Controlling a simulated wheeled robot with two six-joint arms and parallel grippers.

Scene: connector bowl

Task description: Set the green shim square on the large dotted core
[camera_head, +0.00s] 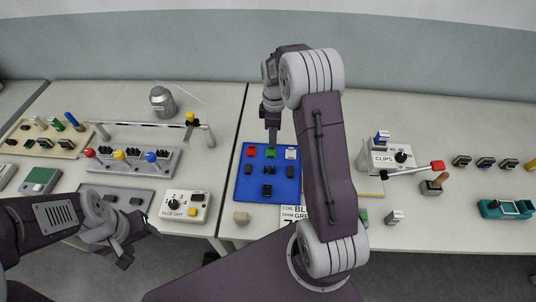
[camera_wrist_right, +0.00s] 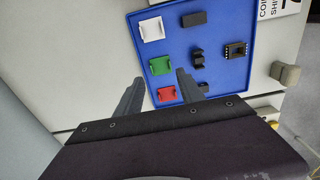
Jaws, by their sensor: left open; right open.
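The green shim (camera_head: 271,152) lies between the red shim (camera_head: 252,152) and the white shim (camera_head: 291,153) at the back of a blue tray (camera_head: 241,184). It also shows in the right wrist view (camera_wrist_right: 160,66). A black core with light dots (camera_wrist_right: 236,50) stands on the tray further forward; in the head view it is the front black part (camera_head: 267,190). My right gripper (camera_wrist_right: 158,78) is open and empty, its fingertips on either side of the green shim's near edge, apparently above it. My left gripper (camera_head: 128,256) is open and empty at the table's front left, away from the tray.
Several smaller black parts (camera_wrist_right: 198,60) stand between the shims and the dotted core. A printed card (camera_head: 291,213) and a beige block (camera_head: 241,218) lie in front of the tray. A dial box (camera_head: 185,205) stands left, a clips box (camera_head: 392,158) right.

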